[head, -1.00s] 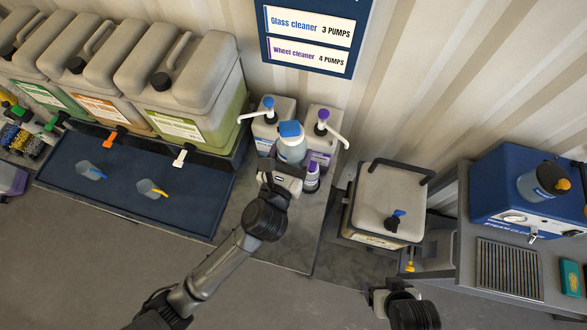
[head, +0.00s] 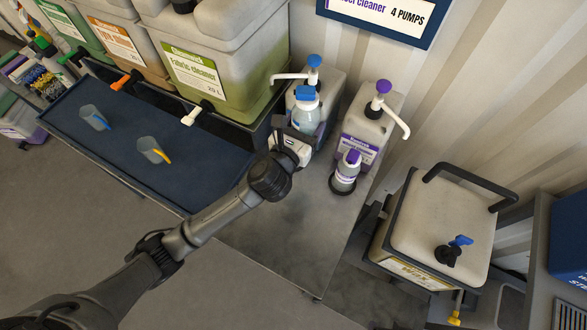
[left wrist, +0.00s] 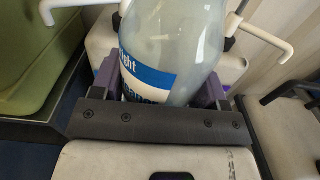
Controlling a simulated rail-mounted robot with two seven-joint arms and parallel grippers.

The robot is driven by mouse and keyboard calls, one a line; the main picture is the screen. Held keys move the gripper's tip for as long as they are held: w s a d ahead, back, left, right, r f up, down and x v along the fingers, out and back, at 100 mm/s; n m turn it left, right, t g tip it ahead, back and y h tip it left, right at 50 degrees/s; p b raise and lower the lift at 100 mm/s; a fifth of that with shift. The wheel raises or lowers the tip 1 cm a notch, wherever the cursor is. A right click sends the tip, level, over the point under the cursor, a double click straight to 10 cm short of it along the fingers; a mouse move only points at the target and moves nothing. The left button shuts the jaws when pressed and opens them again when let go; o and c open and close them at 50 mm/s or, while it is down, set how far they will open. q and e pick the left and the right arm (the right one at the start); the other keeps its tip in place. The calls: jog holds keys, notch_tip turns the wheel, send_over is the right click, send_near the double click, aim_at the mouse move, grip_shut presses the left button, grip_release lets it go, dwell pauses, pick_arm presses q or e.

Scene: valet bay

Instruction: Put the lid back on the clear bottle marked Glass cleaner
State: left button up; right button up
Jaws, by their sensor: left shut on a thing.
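My left gripper (head: 296,143) is shut around the lower body of a clear bottle (head: 305,120) with a blue top. The bottle looks upright, in front of the blue-topped pump container (head: 328,82). In the left wrist view the bottle (left wrist: 170,35) sits between the finger pads, with a blue and white label (left wrist: 150,75) only partly readable. A blue lid (head: 305,93) shows at the bottle's top; how firmly it sits I cannot tell. The bottle's base is hidden, so I cannot tell whether it touches the bench. My right gripper is out of view.
A purple-lidded bottle (head: 346,172) stands close to the right, before a purple-topped pump container (head: 370,125). Large canisters (head: 215,75) stand behind a blue mat (head: 110,150) with two scoops. The grey bench (head: 290,215) is clear in front. A beige tank (head: 440,215) stands at right.

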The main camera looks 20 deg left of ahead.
pick_arm(q)
jog(key=w+a+f+h+b, duration=0.1)
jog(key=w+a+f, duration=0.3)
jog(key=f, duration=0.5)
jog(key=shift+w+a+f+m+b, duration=0.15)
jog(key=shift+a+f+m+b, duration=0.15)
jog(key=shift+a+f, duration=0.1)
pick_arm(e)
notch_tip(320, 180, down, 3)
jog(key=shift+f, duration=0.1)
pick_arm(q)
jog(key=shift+f+b, duration=1.1)
jog(key=shift+f, duration=1.4)
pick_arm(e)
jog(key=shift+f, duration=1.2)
pick_arm(q)
jog(key=shift+f+b, duration=1.4)
jog(key=shift+f, duration=1.1)
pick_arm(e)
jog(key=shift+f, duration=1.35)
pick_arm(q)
jog(key=shift+f, duration=0.1)
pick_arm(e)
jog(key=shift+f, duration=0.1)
